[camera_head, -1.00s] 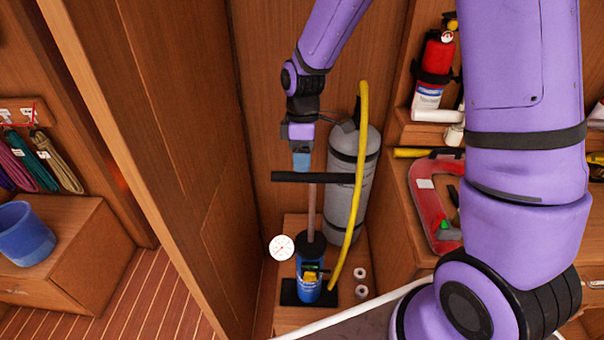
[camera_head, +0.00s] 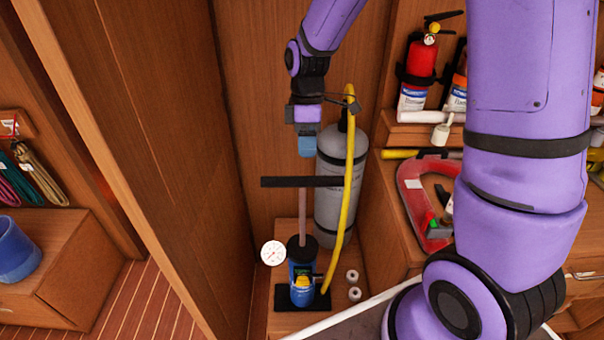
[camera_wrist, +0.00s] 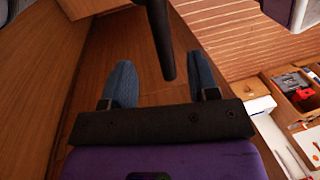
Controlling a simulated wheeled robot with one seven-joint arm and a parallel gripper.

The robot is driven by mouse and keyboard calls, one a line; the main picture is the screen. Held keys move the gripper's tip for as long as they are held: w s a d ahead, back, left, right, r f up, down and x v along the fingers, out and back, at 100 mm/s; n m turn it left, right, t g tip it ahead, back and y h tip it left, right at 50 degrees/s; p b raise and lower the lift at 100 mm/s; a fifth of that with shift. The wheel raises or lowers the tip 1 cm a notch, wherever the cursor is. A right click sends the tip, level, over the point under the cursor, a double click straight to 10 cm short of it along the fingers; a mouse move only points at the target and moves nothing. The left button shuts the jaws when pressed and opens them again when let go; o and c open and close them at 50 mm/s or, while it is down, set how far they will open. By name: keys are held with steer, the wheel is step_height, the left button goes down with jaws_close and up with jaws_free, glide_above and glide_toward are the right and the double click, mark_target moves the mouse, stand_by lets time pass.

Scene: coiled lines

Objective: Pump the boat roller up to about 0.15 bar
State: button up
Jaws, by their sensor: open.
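A blue hand pump (camera_head: 302,273) stands upright on a black foot plate. Its black T-handle (camera_head: 275,182) is raised on a pale rod. A round white gauge (camera_head: 273,253) sits at the pump's left; its needle is too small to read. A yellow hose (camera_head: 350,185) rises from the pump. In the wrist view, the handle (camera_wrist: 160,40) reaches between the open fingers (camera_wrist: 163,82). I cannot make out the boat roller for certain.
A grey cylinder (camera_head: 340,195) stands close behind the handle's right side. A wooden partition (camera_head: 180,150) rises at the left. Two small rings (camera_head: 353,284) lie right of the pump.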

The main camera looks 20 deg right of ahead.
mark_target(306, 182)
steer(key=f, duration=0.3)
steer(key=s+f, duration=0.1)
steer(key=f, duration=0.6)
steer(key=shift+s+a+f, duration=0.15)
steer(key=shift+s+a, duration=0.2)
steer(key=shift+s, duration=0.05)
jaws_close()
